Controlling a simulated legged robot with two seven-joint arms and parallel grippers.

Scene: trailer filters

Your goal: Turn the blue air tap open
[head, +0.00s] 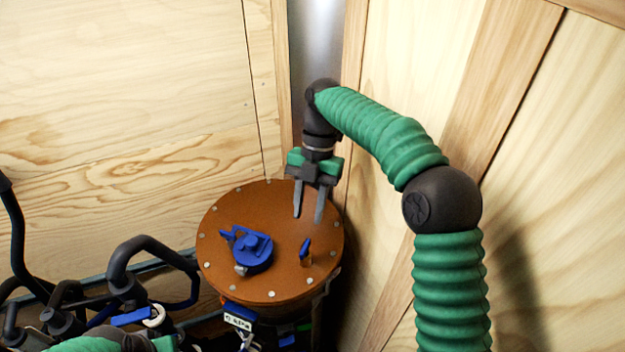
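A small blue tap handle (305,248) stands on a brass fitting on the right part of the round orange-brown lid (272,285). A larger blue valve-like part (252,249) sits left of it on the same lid. I cannot tell for sure which one is the air tap; the small handle looks upright. My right gripper (308,219) points down over the back right of the lid, just behind the small handle. Its two grey fingers are apart with nothing between them. Green and dark parts at the bottom left edge look like my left arm; its fingers do not show.
Black bent pipes (150,250) and a blue lever (130,317) crowd the lower left. A white label (238,321) hangs at the lid's front edge. Plywood walls (110,100) close in behind and to the right.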

